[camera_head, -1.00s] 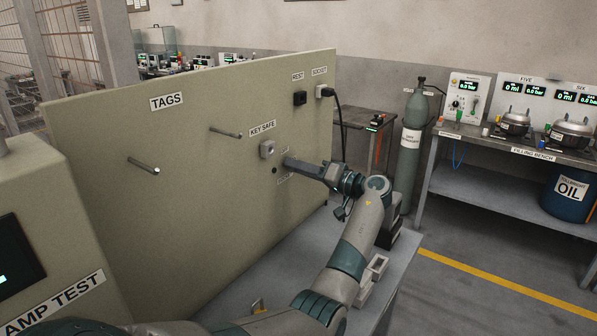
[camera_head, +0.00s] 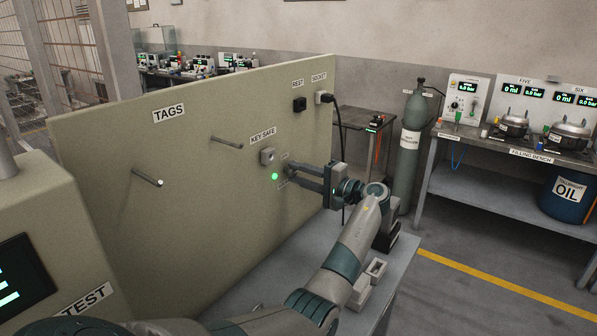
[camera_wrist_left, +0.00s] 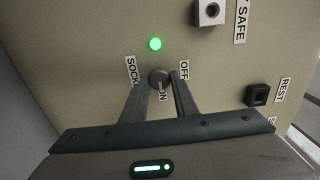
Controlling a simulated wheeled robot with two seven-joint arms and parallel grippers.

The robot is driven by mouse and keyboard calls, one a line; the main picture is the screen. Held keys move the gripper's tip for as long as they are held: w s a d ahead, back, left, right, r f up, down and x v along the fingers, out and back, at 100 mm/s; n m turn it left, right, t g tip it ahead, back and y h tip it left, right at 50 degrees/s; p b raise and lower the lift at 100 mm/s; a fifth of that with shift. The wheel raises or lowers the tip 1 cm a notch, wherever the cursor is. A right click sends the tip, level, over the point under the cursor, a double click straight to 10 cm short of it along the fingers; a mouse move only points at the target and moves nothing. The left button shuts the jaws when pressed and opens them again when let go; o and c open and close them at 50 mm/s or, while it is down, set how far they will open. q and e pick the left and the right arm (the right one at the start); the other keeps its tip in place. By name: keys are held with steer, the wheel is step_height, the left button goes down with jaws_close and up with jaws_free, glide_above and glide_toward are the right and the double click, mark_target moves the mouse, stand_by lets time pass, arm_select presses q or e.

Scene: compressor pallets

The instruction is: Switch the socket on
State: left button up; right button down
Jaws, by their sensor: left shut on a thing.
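My right gripper is not in view.
The key safe (camera_head: 267,156) sits close above the switch. A black REST holder (camera_head: 299,104) and two pegs, one of them the near peg (camera_head: 146,177), are on the panel. A grey table top (camera_head: 290,268) lies below my left arm.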

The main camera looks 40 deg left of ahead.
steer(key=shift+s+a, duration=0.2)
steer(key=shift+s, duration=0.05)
arm_select(q)
steer(key=o, duration=1)
steer(key=shift+w, duration=0.1)
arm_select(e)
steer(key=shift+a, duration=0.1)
arm_select(q)
steer(key=shift+d, duration=0.15)
steer(key=shift+d+f+b, duration=0.1)
steer(key=shift+d+b, duration=0.2)
steer(key=shift+d, duration=0.2)
steer(key=d+b, duration=0.1)
steer(key=d, duration=0.4)
steer(key=w+d+b, duration=0.1)
steer(key=d+b, duration=0.1)
steer(key=d, duration=0.3)
steer(key=w+d+b, duration=0.1)
steer(key=d+b, duration=0.1)
steer(key=d, duration=0.4)
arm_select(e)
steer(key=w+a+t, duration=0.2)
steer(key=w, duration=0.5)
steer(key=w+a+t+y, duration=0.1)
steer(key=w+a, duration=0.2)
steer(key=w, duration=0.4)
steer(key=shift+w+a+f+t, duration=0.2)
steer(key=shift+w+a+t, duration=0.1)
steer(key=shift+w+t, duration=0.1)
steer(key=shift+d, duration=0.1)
